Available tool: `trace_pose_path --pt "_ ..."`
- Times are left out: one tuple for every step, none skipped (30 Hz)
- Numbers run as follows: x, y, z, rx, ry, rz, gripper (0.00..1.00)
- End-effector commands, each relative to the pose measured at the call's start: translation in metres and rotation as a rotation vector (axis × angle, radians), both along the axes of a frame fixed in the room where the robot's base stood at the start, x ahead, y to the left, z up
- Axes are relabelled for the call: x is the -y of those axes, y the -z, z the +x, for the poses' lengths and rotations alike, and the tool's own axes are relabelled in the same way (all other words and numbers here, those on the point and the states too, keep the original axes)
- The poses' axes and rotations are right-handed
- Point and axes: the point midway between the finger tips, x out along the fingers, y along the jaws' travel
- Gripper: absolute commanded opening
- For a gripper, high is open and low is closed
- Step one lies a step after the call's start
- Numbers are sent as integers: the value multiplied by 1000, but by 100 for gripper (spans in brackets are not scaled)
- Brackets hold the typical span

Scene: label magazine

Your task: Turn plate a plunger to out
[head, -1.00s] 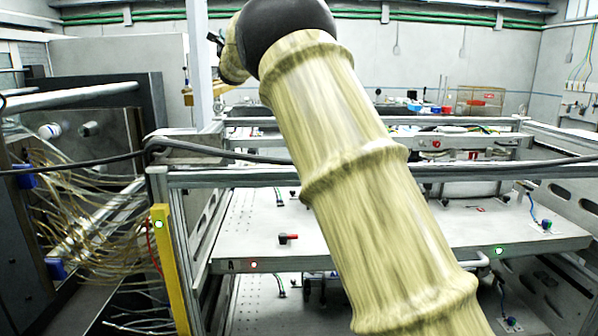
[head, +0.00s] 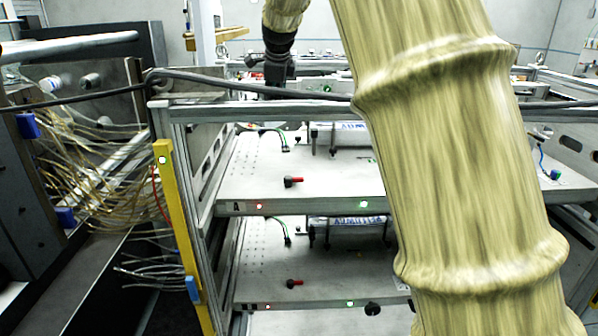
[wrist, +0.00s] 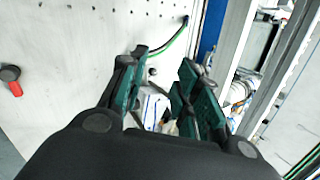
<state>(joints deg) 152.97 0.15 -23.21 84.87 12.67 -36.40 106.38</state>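Plate A (head: 330,185), a pale shelf with an "A" mark on its front edge, is in the middle of the head view. Its plunger (head: 293,181) has a black knob and a red handle pointing right. A plunger of the same look (wrist: 12,80) shows at the left edge of the wrist view, apart from my gripper. My gripper (wrist: 160,85) has its green-padded fingers spread and nothing held between them. In the head view, my dark gripper (head: 276,80) points down behind the top rail, above and beyond the plunger; its fingertips are unclear there.
A lower plate (head: 330,265) has a similar red-handled plunger (head: 294,283). A metal rail (head: 250,112) and black cable cross above plate A. A yellow post (head: 178,220) stands at left. A green cable (wrist: 170,42) and a white box lie beyond my fingers.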

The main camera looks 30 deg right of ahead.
Motion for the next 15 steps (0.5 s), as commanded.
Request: trace_pose_path --pt "-4 14 -24 -80 -20 18 32" --pt "-7 22 -38 -132 -35 29 32" --pt "-11 31 -57 -197 -54 47 32" --pt "-15 36 -71 -243 -69 59 32" --pt "-17 42 -84 -286 -82 71 32" --pt "-21 47 -101 -340 -100 89 32" --pt "-24 51 -113 -377 -112 101 32" --pt "-26 54 -123 -410 -124 113 32" --pt "-29 57 -136 -448 -137 127 32" --pt "-32 59 -144 -474 -146 137 32" --pt "-33 60 -151 -496 -154 146 32" --pt "-35 62 -159 -520 -163 155 32" --pt "-37 62 -163 -534 -169 162 32" --pt "-38 63 -167 -545 -174 166 32" --pt "-39 64 -171 -557 -178 172 32"
